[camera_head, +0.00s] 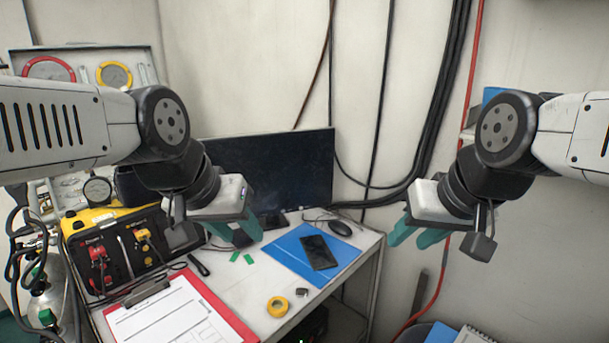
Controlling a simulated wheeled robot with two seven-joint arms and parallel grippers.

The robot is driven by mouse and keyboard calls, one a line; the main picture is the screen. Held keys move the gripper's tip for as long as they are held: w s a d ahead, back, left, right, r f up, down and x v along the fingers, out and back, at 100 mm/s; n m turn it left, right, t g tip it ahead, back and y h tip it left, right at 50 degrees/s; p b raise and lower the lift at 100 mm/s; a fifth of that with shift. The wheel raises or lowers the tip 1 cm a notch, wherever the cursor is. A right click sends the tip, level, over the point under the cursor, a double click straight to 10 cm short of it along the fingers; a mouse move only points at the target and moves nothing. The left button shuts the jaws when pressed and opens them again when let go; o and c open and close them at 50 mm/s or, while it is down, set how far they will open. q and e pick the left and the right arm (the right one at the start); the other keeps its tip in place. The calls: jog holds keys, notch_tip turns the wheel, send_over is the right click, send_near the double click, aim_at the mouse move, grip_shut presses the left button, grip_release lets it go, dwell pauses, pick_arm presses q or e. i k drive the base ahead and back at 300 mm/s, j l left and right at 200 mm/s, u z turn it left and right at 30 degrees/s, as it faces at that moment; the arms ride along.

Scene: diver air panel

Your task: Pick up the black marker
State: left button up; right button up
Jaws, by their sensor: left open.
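The black marker (198,264) lies on the white desk, between the open yellow case and the red clipboard. My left gripper (246,230) is above the desk, to the right of the marker and higher in the picture, apart from it. It is open and seems empty; one teal finger shows clearly and the other is partly hidden. My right gripper (417,236) hangs beyond the desk's right edge, far from the marker. Its two teal fingers are apart with nothing visible between them.
The desk holds a red clipboard (178,310), yellow tape roll (277,306), blue folder (285,251) with a phone (318,252), and a mouse (340,228). A yellow case (75,222) stands left of the marker. A monitor (290,170) stands behind.

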aim_at(204, 272)
jog(key=u, duration=1.3)
